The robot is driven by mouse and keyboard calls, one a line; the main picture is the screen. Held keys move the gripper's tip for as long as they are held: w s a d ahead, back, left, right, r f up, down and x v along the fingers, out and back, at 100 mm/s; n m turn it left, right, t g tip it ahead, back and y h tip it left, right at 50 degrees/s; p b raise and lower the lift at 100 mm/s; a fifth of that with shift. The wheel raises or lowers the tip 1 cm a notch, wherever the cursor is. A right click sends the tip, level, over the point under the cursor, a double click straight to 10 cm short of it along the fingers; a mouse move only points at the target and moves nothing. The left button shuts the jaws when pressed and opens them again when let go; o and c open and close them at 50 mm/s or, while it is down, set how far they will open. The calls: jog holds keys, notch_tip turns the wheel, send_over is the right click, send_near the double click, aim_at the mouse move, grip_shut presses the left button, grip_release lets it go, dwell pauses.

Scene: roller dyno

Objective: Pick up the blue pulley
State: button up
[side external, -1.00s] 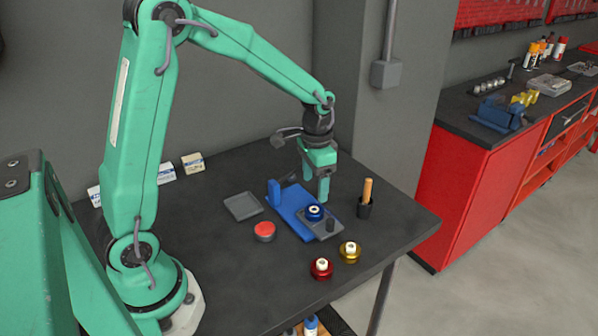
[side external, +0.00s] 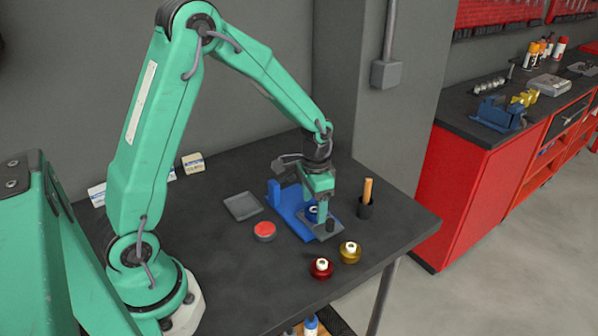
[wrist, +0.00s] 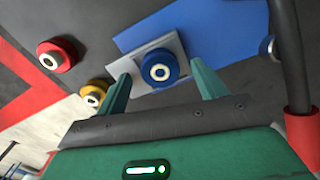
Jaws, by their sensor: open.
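The blue pulley (wrist: 160,68) is a round blue wheel with a pale hub. It sits on the grey plate (wrist: 133,42) of the blue fixture (side external: 289,211). In the side external view the pulley (side external: 312,211) is partly hidden behind a finger. My gripper (side external: 318,208) is low over the fixture, pointing down at the pulley. In the wrist view my gripper (wrist: 163,82) is open, with one green finger to each side of the pulley and no visible contact.
A red pulley (side external: 321,268) and a gold pulley (side external: 350,252) stand near the table's front edge. A red button (side external: 264,231) and a grey tray (side external: 242,206) lie left of the fixture. A black cup with a wooden-handled tool (side external: 366,199) stands to its right.

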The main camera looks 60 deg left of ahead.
aim_at(315, 212)
jog(key=shift+f, duration=0.6)
jog(key=c, duration=1.1)
jog(key=shift+r, duration=0.1)
jog(key=shift+c, duration=0.2)
jog(key=shift+r, duration=0.75)
jog(key=r, duration=0.1)
jog(key=d+r, duration=0.1)
jog(key=r, duration=0.1)
jog(key=shift+s+r, duration=0.1)
jog(key=shift+s, duration=0.1)
jog(key=s+d+r, duration=0.4)
jog(key=d+r, duration=0.2)
jog(key=d, duration=0.3)
jog(key=shift+s+d, duration=0.3)
jog(key=shift+r, duration=0.1)
